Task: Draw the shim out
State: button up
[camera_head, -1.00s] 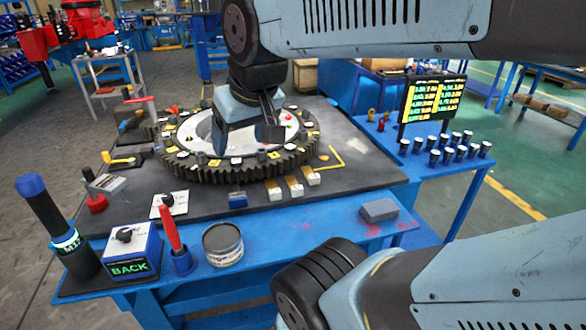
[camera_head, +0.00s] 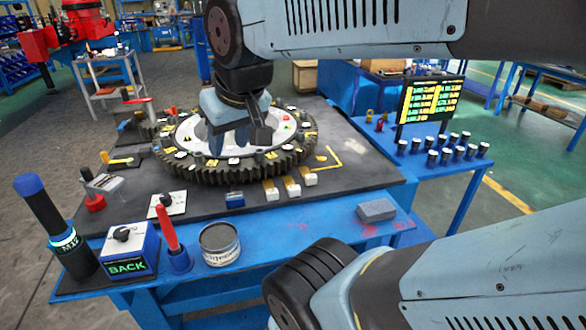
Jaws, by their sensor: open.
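A large dark toothed ring (camera_head: 215,174) with a pale inner face lies on the dark bench top, with several small tagged pieces around its rim. My gripper (camera_head: 238,140) points down over the middle of the ring, its two fingers apart and nothing visible between them. Whether the fingertips touch the ring cannot be told. I cannot tell which piece is the shim; part of the ring's far side is hidden behind my arm.
On the front ledge stand a blue-capped dark cylinder (camera_head: 45,212), a BACK box (camera_head: 128,249), a red-handled tool (camera_head: 166,228), a tin (camera_head: 219,243) and a grey block (camera_head: 376,210). A lit screen (camera_head: 432,100) and several dark cylinders (camera_head: 447,149) stand on the right side table.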

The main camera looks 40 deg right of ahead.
aim_at(309, 178)
jog(key=k, duration=1.15)
jog(key=z, duration=0.3)
jog(key=i, duration=1)
